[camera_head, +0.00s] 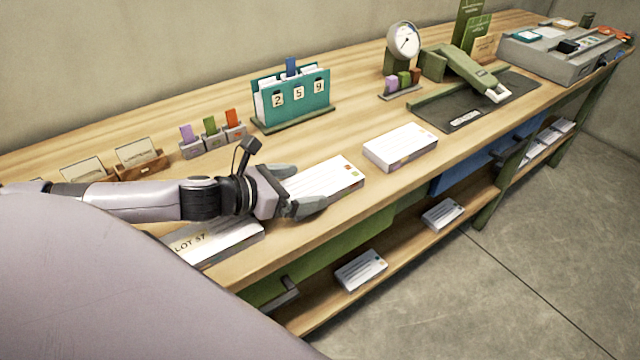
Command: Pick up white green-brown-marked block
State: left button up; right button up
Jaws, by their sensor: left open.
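A white block (342,175) with lines on top and small green and brown-orange marks at its right end lies on the wooden bench top (360,100). My left gripper (306,188) is open at this block's left end. One finger is at its far side and the other at its near side; I cannot tell whether they touch it. The gripper and wrist hide the block's left end. My right gripper is not in view.
Another white block (400,144) lies to the right. A white "LOT 57" piece (215,241) lies near the front edge. A teal number holder (292,98) and small coloured-tab holders (212,140) stand behind. The lower shelf holds white blocks (361,270).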

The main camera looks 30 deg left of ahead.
aim_at(310, 186)
pick_arm(q)
jog(key=shift+x, duration=1.1)
jog(key=shift+w+d+f, duration=0.15)
jog(key=shift+w, duration=0.05)
jog(key=c, duration=0.8)
jog(key=shift+c, duration=0.2)
notch_tip(310, 186, up, 20)
jog(key=p, duration=0.7)
